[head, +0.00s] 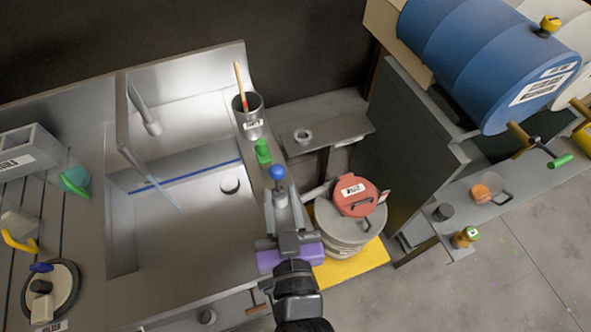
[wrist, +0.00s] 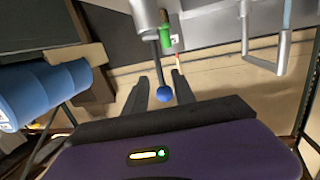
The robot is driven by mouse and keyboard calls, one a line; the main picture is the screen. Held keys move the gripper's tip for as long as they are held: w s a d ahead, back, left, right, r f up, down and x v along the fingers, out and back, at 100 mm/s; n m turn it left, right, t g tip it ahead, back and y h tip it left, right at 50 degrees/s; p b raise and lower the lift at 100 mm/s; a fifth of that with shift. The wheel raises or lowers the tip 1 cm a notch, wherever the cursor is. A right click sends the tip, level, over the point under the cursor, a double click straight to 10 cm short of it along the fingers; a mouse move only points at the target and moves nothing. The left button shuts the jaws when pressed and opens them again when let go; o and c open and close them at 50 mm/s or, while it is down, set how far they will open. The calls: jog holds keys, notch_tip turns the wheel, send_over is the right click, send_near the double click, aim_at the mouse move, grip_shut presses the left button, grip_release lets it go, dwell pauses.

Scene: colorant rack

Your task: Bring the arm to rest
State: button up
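My gripper (head: 283,207) is at the lower middle of the head view, over the right edge of the sink bench, with its purple body nearest me. In the wrist view its two dark fingers (wrist: 160,78) stand apart, so it is open. A blue ball knob (head: 278,172) shows just past the fingers in the head view. In the wrist view the blue knob (wrist: 164,94), at the end of a dark rod, appears between the fingers, close to the right one. I cannot tell whether they touch. Nothing is seen gripped.
A green part (head: 263,151) and a grey cup with a stick (head: 249,122) stand beyond the knob. A red-lidded drum (head: 355,196) is close on the right. A blue barrel (head: 490,62) lies at upper right. Open floor (head: 500,275) is at lower right.

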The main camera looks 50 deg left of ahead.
jog(key=w+d+f+m+t+h, duration=0.1)
jog(key=d+f+m+t+h, duration=0.2)
jog(key=d, duration=1)
jog(key=d+f+m+t+h, duration=0.1)
jog(key=d+m+t+h, duration=0.25)
jog(key=d, duration=1.05)
jog(key=s+d+r+m+h, duration=0.3)
jog(key=s+d+h, duration=0.1)
jog(key=d, duration=0.4)
jog(key=s+d+r+m+h, duration=0.3)
jog(key=s+d+h, duration=0.1)
jog(key=s+d, duration=0.3)
jog(key=shift+s+d+h, duration=0.3)
jog(key=shift+d+h, duration=0.05)
jog(key=shift+d, duration=0.75)
jog(key=shift+a+t, duration=0.1)
jog(key=shift+t, duration=0.15)
